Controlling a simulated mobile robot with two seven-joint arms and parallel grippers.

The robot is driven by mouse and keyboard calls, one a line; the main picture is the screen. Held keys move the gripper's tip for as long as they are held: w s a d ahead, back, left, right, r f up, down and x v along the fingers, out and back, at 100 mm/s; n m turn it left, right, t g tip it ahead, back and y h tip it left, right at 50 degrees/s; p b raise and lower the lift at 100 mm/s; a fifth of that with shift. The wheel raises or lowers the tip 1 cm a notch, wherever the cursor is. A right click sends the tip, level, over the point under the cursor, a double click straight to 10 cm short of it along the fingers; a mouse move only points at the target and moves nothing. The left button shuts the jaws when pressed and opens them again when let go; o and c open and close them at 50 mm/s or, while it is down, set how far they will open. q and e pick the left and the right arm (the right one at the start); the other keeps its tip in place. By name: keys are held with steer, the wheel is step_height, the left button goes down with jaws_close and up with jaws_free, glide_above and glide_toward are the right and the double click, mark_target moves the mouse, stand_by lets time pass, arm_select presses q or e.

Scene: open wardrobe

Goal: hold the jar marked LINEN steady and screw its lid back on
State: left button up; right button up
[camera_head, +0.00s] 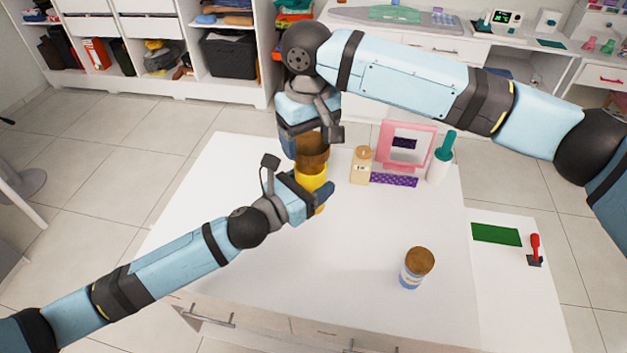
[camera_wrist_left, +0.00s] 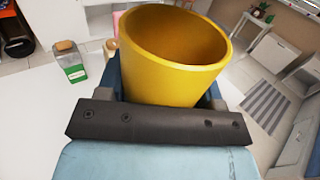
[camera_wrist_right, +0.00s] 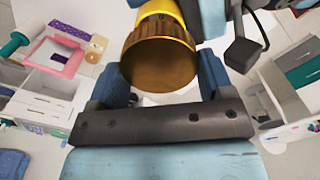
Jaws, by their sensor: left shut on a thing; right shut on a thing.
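A yellow jar (camera_head: 310,179) is between the fingers of my left gripper (camera_head: 314,196), which is shut on it. No LINEN marking is readable on it. In the left wrist view the jar (camera_wrist_left: 165,78) is upright and its mouth looks open. My right gripper (camera_head: 310,135) points down over the jar and is shut on a brown lid (camera_head: 313,152). In the right wrist view the ridged lid (camera_wrist_right: 158,60) lies between the fingers, with yellow beyond it.
A green-labelled jar (camera_wrist_left: 72,66) shows in the left wrist view. The table's front middle is clear.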

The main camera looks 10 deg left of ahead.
mark_target(311, 178)
steer(key=shift+f, duration=0.85)
steer(key=shift+f, duration=0.1)
steer(key=shift+f, duration=0.8)
steer(key=shift+f, duration=0.55)
